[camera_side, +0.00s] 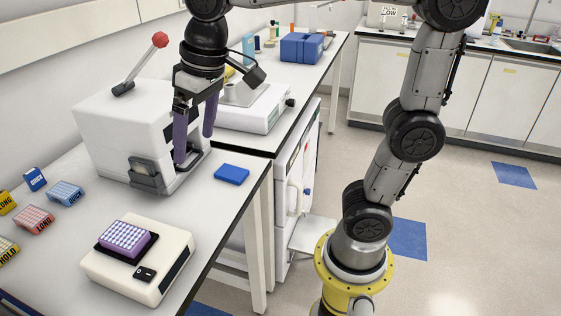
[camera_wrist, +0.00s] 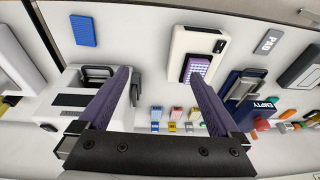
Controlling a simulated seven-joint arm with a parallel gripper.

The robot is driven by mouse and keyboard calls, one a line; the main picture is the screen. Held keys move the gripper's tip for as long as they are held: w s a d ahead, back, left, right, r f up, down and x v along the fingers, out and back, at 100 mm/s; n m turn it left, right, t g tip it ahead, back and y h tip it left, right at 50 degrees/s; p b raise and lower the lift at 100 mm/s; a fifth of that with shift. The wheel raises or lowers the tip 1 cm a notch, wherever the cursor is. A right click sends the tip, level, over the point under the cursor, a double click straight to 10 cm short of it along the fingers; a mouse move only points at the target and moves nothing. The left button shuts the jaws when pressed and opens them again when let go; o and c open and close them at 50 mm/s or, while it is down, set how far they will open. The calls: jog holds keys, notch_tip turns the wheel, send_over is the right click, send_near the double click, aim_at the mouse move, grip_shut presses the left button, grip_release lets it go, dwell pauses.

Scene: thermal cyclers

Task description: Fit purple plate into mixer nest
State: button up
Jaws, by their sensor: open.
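The purple plate (camera_side: 126,238), with a grid of pale wells, lies on the black nest (camera_side: 103,250) of the cream mixer (camera_side: 150,288), at the front of the bench. It looks about level; I cannot tell whether it is seated fully down. The wrist view shows the plate (camera_wrist: 199,66) on the mixer (camera_wrist: 178,41), partly hidden by the right finger. My gripper (camera_side: 194,148) is open and empty, its purple fingers spread, above and behind the mixer, in front of the white lever machine. Both fingers also show in the wrist view (camera_wrist: 160,76).
The white machine (camera_side: 108,112) with a red-knobbed lever (camera_side: 160,40) stands close to my gripper. A flat blue block (camera_side: 231,174) lies near the bench edge. Several small labelled boxes (camera_side: 66,193) sit at left. Bare bench lies between them and the mixer.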

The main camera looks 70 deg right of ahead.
jog(key=s+d+f+t, duration=0.1)
jog(key=s+d+f, duration=0.2)
jog(key=s, duration=0.4)
jog(key=s+d+f+t, duration=0.1)
jog(key=s+d+f, duration=0.2)
jog(key=s, duration=0.3)
jog(key=shift+s+f+t+h, duration=0.3)
jog(key=shift+s+f+t, duration=0.05)
jog(key=shift+f+t, duration=0.1)
